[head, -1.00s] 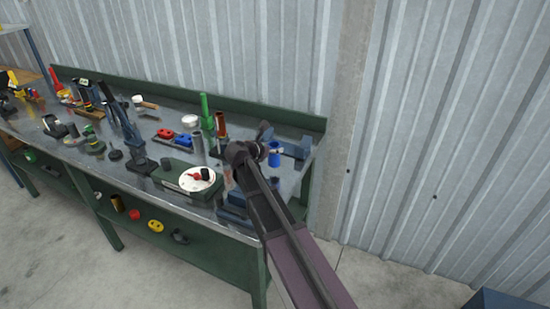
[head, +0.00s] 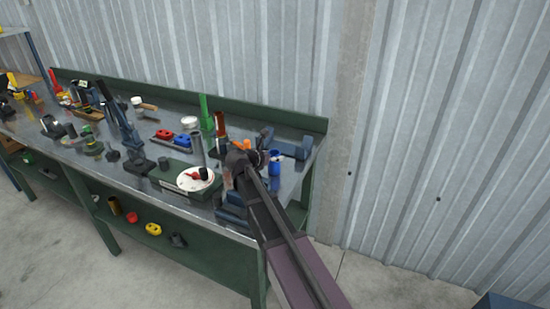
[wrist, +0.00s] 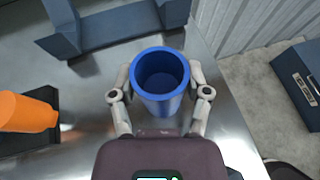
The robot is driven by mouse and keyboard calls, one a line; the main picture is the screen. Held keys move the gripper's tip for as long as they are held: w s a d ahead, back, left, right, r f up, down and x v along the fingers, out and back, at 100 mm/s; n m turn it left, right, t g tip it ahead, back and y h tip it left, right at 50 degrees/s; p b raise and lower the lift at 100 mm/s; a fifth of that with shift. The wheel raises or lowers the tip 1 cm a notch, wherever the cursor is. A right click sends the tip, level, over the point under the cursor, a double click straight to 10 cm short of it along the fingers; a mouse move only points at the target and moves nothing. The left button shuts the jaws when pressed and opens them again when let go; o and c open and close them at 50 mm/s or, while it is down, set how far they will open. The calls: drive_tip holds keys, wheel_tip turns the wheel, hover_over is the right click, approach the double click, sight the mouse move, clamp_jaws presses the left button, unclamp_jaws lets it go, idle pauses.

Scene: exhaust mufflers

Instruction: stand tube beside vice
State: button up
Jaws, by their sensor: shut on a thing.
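A blue hollow tube (wrist: 158,103) is between the fingers of my gripper (wrist: 160,96) in the wrist view. The fingers press on both sides, and I look down into its open top. In the head view the tube (head: 275,163) shows just right of my gripper (head: 258,158), near the bench's right end. The slate-blue vice (wrist: 115,30) is just beyond the tube in the wrist view; in the head view it (head: 294,149) is by the back right corner. The tube's foot is hidden, so I cannot tell whether it touches the bench.
An orange cylinder (wrist: 28,112) on a dark base is left of the tube. A green tube (head: 204,113) and a brown tube (head: 220,124) stand farther left. Bare bench (wrist: 95,95) shows around the held tube.

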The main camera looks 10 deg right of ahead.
drive_tip(key=shift+f, duration=0.2)
drive_tip(key=o, duration=1.2)
drive_tip(key=shift+r, duration=0.25)
drive_tip(key=shift+s+a+r, duration=0.1)
drive_tip(key=shift+s+a, duration=0.05)
drive_tip(key=shift+p+v, duration=2.3)
drive_tip(key=shift+v, duration=3.5)
